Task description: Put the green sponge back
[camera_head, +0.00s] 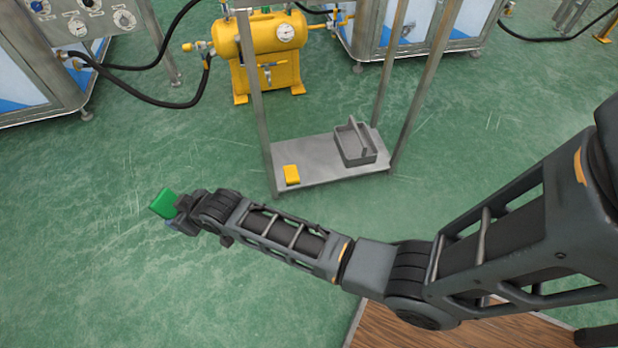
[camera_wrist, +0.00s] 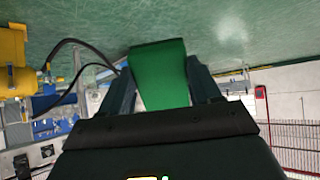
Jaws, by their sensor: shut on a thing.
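The green sponge (camera_head: 163,203) is held at the end of my arm, left of the cart in the head view. My gripper (camera_head: 173,211) is shut on it. In the wrist view the sponge (camera_wrist: 160,75) sits between the two fingers of my gripper (camera_wrist: 161,88), and its far end sticks out past them. Around the sponge there is only green floor in the head view, and it touches nothing but the fingers.
A metal cart shelf (camera_head: 310,163) stands right of my gripper, with upright posts. A yellow sponge (camera_head: 291,175) and a grey caddy (camera_head: 355,142) are on it. A yellow tank (camera_head: 265,45) with hoses stands behind. A wooden surface (camera_head: 385,325) lies at the bottom. Floor at left is clear.

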